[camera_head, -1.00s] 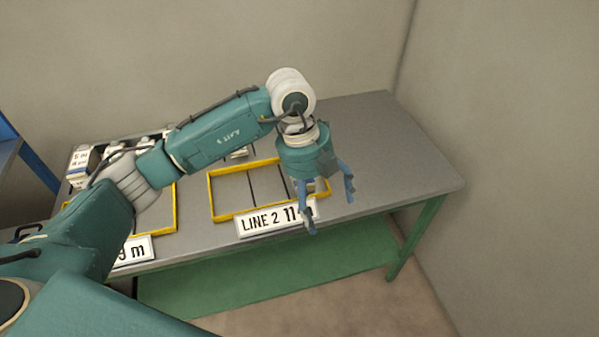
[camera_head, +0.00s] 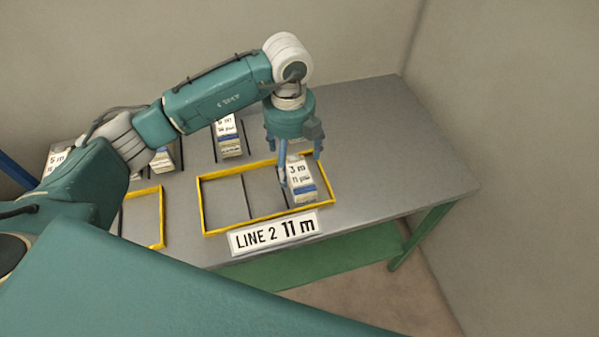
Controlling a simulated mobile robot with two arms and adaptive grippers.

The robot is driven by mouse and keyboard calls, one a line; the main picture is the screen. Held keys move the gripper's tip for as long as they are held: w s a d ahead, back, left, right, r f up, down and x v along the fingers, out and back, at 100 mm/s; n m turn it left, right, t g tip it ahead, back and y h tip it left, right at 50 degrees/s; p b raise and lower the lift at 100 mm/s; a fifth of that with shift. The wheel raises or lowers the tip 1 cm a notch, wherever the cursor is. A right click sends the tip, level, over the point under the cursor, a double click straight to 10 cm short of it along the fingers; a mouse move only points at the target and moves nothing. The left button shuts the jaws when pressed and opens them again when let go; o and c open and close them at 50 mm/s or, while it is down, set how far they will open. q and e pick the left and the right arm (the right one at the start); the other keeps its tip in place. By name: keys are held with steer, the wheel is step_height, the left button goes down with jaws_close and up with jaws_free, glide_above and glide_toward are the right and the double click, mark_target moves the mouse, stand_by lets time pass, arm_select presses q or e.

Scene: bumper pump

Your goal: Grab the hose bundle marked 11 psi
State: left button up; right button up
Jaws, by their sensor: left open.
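A hose bundle (camera_head: 302,188) with a white label reading "3 m" and what looks like "11 psi" stands in the right end of the yellow-edged tray (camera_head: 222,229). The tray's front sign (camera_head: 275,234) reads "LINE 2 11 m". My left gripper (camera_head: 301,170) is open and points down at this bundle, with one finger at its left side and the other behind its right. I cannot tell whether the fingers touch it. Another labelled bundle (camera_head: 229,139) stands behind the tray; its small print is unclear. My right gripper is out of view.
More labelled bundles stand at left: one (camera_head: 162,161) partly behind my arm, and one marked "5 m" (camera_head: 57,160). A second yellow-edged tray (camera_head: 161,218) is partly hidden by my arm. The grey table (camera_head: 400,150) is clear on the right, up to the wall.

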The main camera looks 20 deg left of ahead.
mark_target(295, 175)
arm_select(q)
steer(key=shift+s+f, duration=0.15)
steer(key=shift+f, duration=0.6)
steer(key=shift+d+f+p, duration=0.15)
steer(key=shift+f+p, duration=0.15)
steer(key=shift+f, duration=0.05)
steer(key=f, duration=0.1)
steer(key=f+p, duration=0.1)
steer(key=f, duration=0.1)
steer(key=shift+d+f, duration=0.3)
steer(key=shift+f+p, duration=0.3)
steer(key=shift+f, duration=0.25)
steer(key=shift+c, duration=1.4)
steer(key=c, duration=1.3)
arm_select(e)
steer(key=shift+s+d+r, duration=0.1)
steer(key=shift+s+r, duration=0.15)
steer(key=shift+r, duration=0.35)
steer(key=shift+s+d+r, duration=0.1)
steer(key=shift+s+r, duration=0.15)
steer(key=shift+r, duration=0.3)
